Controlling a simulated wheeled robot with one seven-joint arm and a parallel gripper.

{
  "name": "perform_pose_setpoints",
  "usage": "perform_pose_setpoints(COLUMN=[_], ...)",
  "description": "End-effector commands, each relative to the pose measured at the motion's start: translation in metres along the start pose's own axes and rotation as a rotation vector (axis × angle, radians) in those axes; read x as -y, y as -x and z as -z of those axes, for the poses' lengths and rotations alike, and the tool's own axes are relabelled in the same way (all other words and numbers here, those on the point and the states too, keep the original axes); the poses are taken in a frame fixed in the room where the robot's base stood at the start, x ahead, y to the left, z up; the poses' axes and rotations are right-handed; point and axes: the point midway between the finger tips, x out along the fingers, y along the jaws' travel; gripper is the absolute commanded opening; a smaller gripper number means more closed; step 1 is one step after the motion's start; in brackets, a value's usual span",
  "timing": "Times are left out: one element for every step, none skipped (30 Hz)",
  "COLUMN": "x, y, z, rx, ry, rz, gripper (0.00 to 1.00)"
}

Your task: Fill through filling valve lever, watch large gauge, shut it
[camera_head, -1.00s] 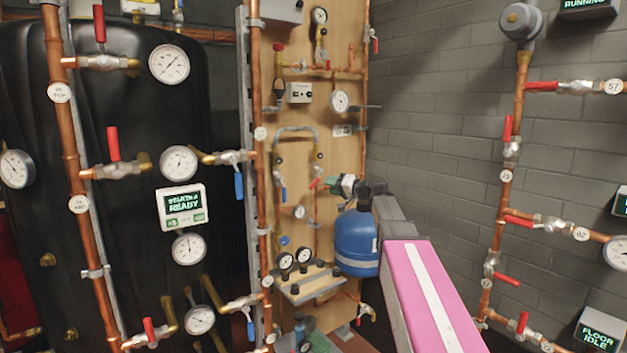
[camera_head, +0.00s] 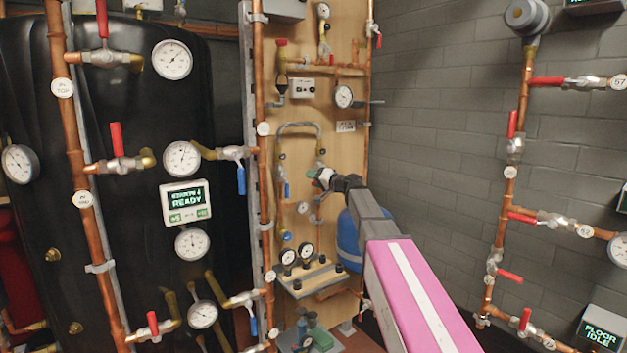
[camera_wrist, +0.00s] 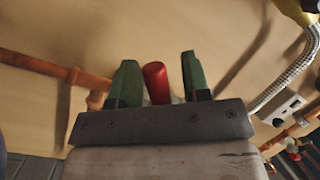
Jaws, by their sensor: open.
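A red lever (camera_wrist: 155,82) stands between the two green fingers of my gripper (camera_wrist: 157,70) in the wrist view. The fingers are open, with a gap on each side of the lever. In the head view my gripper (camera_head: 318,178) is at the wooden board, beside the braided hose loop, and hides most of the lever's valve.
A blue tank (camera_head: 348,238) stands partly behind my arm. Two small gauges (camera_head: 288,257) sit on a shelf below. The braided hose (camera_wrist: 290,75) and a copper pipe (camera_wrist: 45,66) flank my gripper. A black cylinder (camera_head: 120,240) fills the left.

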Motion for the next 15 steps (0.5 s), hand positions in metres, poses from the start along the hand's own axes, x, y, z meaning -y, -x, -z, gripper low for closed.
perform_pose_setpoints(x=[-0.0001, 0.0000, 0.0000, 0.0000, 0.0000, 0.0001, 0.0001, 0.0001, 0.0002, 0.0002, 0.0002, 0.0002, 0.0002, 0.0002, 0.0002], y=[-0.0014, -0.0017, -0.0018, -0.0019, -0.0018, -0.0017, -0.0016, -0.0016, -0.0016, -0.0016, -0.0016, -0.0015, -0.0015, -0.0015, -0.0015], z=[0.0001, 0.0000, 0.0000, -0.0001, -0.0001, -0.0001, -0.0002, -0.0001, -0.0001, -0.0001, -0.0001, -0.0001, -0.0001, -0.0001, -0.0001], rx=[0.000, 0.000, 0.000, 0.000, 0.000, 0.000, 0.000, 0.000, 0.000, 0.000, 0.000, 0.000, 0.000, 0.000, 0.000], ry=[0.000, 0.000, 0.000, 0.000, 0.000, 0.000, 0.000, 0.000, 0.000, 0.000, 0.000, 0.000, 0.000, 0.000, 0.000], rz=[0.000, 0.000, 0.000, 0.000, 0.000, 0.000, 0.000, 0.000, 0.000, 0.000, 0.000, 0.000, 0.000, 0.000, 0.000], gripper=[0.43, 0.43, 0.43, 0.43, 0.43, 0.43, 0.43, 0.43, 0.37, 0.27, 0.17, 0.04, 0.00, 0.00, 0.00])
